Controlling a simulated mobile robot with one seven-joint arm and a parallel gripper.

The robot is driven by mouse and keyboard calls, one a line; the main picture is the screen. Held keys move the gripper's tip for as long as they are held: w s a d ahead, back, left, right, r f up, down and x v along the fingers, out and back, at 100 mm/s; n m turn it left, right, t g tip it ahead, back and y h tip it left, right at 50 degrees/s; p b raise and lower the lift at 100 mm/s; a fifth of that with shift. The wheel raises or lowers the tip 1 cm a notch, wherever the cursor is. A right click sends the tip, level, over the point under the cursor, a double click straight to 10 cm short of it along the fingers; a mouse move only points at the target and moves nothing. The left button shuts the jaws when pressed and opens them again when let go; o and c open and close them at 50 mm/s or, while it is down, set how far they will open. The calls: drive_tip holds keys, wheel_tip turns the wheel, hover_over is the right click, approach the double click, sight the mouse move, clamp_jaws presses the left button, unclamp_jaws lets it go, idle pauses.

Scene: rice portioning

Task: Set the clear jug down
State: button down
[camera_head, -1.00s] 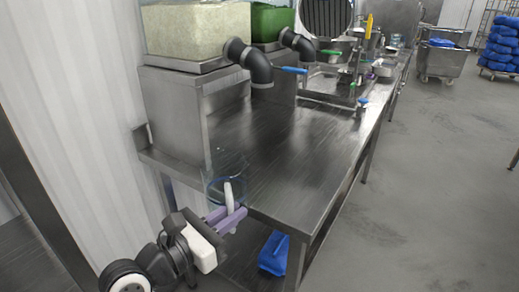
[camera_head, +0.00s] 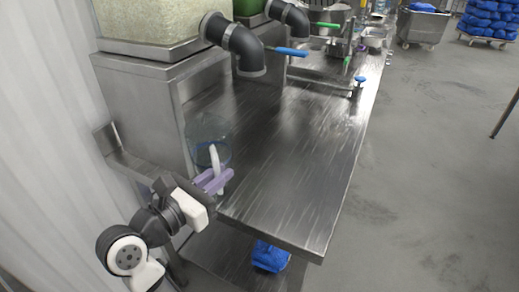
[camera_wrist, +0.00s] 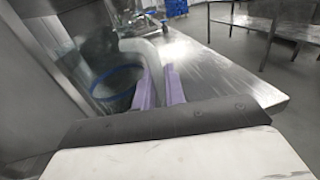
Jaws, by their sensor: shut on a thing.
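The clear jug (camera_head: 209,135) is see-through with a white handle (camera_head: 214,158). In the head view it is at the near left end of the steel table (camera_head: 290,150), beside the steel stand. My gripper (camera_head: 214,180), with purple fingers, is shut on the jug's handle at the table's near edge. In the wrist view the jug (camera_wrist: 117,85) shows a blue ring and lies left of the purple fingers (camera_wrist: 160,88). The jug looks upright; I cannot tell whether its base touches the table.
A steel stand (camera_head: 145,100) beside the jug carries a clear bin of rice (camera_head: 150,20). A dark pipe with a blue-handled valve (camera_head: 238,42) hangs over the table. The table's middle is clear. A blue bundle (camera_head: 270,257) lies on the lower shelf.

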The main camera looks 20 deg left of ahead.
drive_tip(key=shift+f+p+x, duration=0.55)
drive_tip(key=shift+p+x, duration=0.05)
drive_tip(key=shift+x, duration=2)
drive_tip(key=shift+f+p+x, duration=0.55)
drive_tip(key=shift+x, duration=2.1)
drive_tip(key=shift+f+p+x, duration=0.55)
drive_tip(key=shift+p+x, duration=0.05)
drive_tip(key=shift+x, duration=2)
drive_tip(key=shift+f, duration=0.2)
drive_tip(key=c, duration=1.5)
unclamp_jaws()
drive_tip(key=shift+o, duration=0.2)
